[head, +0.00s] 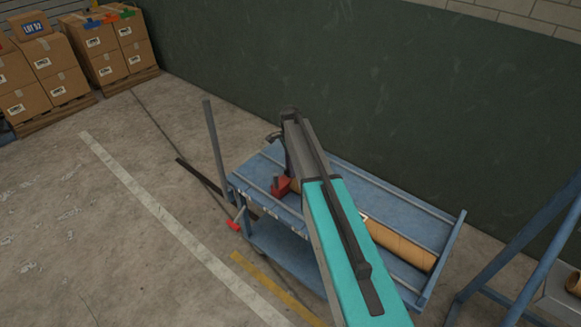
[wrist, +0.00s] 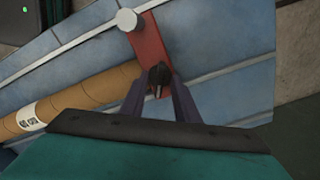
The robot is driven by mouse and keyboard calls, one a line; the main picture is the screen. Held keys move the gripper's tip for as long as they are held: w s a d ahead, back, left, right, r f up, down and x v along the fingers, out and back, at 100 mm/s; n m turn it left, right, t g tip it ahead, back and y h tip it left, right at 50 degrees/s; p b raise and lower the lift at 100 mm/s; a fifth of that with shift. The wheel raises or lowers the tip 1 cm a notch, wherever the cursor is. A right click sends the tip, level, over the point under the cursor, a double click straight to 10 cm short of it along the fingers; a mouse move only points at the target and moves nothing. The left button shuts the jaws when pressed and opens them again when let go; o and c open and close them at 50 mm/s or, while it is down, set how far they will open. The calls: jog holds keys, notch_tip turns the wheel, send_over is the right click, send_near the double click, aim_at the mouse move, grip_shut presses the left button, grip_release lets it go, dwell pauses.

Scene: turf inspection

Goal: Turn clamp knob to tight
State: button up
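The red clamp (wrist: 148,40) lies on the blue slatted cart in the wrist view, with a pale round post (wrist: 129,20) at its far end. The dark clamp knob (wrist: 158,76) with a light mark sits on its near end. My gripper (wrist: 158,84) has its two dark fingers apart, one on each side of the knob. I cannot tell whether they touch it. In the head view the red clamp (head: 281,187) shows beside my arm, which hides the knob and my fingertips.
A brown cardboard tube (wrist: 85,92) with a white label lies along the blue cart (head: 400,195), beside the clamp. A dark green wall (head: 400,90) stands close behind the cart. Stacked boxes (head: 100,45) stand far left. A blue frame (head: 545,240) is at right.

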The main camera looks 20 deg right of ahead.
grip_shut()
jog(key=shift+n, duration=0.4)
jog(key=n+b, duration=0.1)
jog(key=n, duration=0.4)
jog(key=n+b, duration=0.1)
jog(key=n, duration=1)
jog(key=shift+n+b, duration=0.4)
jog(key=n, duration=0.6)
jog(key=shift+n, duration=0.3)
